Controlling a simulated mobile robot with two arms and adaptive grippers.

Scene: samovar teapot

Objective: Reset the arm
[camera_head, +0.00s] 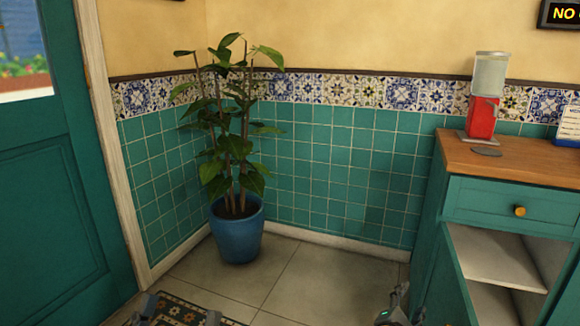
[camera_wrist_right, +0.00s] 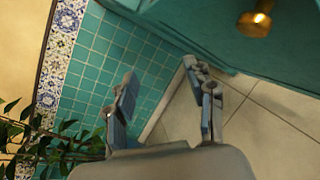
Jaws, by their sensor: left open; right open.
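My left gripper (camera_head: 180,312) shows only by its fingertips at the bottom edge of the head view, spread apart over the patterned mat. My right gripper (camera_head: 396,308) is partly in view at the bottom edge, left of the teal cabinet. In the right wrist view my right gripper (camera_wrist_right: 166,95) has its two fingers apart with nothing between them. Tiled wall and floor show behind them. Most of both arms is outside the head view.
A teal cabinet (camera_head: 434,215) with a wooden top stands at the right, with an open compartment. A red dispenser (camera_head: 482,117) stands on it. A potted plant (camera_head: 237,232) stands in the corner, and a teal door (camera_head: 60,200) is at the left. The floor (camera_head: 300,280) between plant and cabinet is clear.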

